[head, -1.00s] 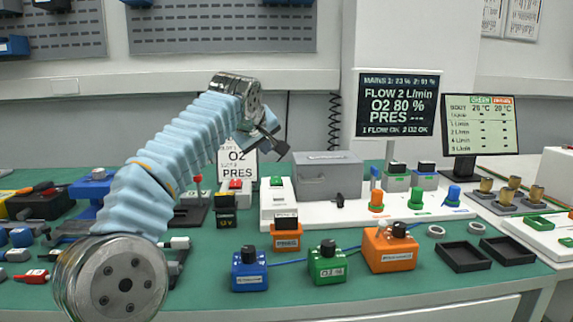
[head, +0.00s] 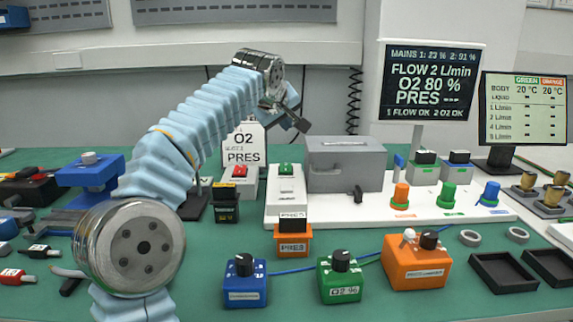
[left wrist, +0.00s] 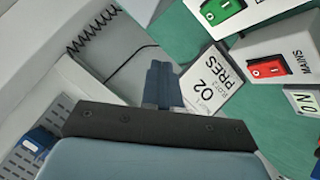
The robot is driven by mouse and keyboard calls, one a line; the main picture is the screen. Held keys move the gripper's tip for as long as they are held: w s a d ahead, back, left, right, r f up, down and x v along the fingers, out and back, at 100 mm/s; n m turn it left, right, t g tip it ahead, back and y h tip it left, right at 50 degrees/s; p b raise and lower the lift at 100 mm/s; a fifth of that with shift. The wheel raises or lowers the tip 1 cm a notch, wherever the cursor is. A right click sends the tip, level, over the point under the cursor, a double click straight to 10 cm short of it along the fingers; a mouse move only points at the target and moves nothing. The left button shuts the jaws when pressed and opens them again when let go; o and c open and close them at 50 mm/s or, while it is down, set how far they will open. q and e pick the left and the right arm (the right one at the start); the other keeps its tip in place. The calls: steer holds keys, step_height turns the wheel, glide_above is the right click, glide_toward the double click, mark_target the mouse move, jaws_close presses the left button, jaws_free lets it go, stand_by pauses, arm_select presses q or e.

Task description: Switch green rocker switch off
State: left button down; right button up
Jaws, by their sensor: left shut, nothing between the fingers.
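The green rocker switch (head: 286,168) is set in the top of a white box in the middle of the bench. In the left wrist view the green rocker (left wrist: 221,9) shows at the top edge, partly cut off; I cannot tell which side is pressed. My left gripper (head: 300,123) is shut and empty. It is raised behind and above the switch, apart from it. Its closed fingertips (left wrist: 161,82) also show in the left wrist view, left of the switches. My right gripper is out of view.
A red rocker switch (head: 240,171) marked MAINS sits just left of the green one. An O2 PRES sign (head: 243,155) stands behind them. A grey case (head: 345,165) is close on the right. Blue, green and orange knob boxes stand in front.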

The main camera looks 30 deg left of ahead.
arm_select(q)
glide_above(284, 166)
steer(key=f, duration=0.5)
steer(key=shift+s+d, duration=0.2)
steer(key=shift+s, duration=0.1)
steer(key=shift+f+b, duration=0.7)
steer(key=shift+b, duration=0.05)
steer(key=shift+w+f+b, duration=0.15)
steer(key=shift+f+b, duration=0.3)
steer(key=shift+f, duration=0.1)
stand_by(0.5)
steer(key=shift+f+b, duration=0.35)
steer(key=shift+f, duration=0.05)
steer(key=shift+w+a+f, duration=0.1)
steer(key=shift+f, duration=0.25)
stand_by(0.4)
steer(key=shift+r, duration=0.1)
steer(key=shift+r+p, duration=0.4)
steer(key=shift+r, duration=0.3)
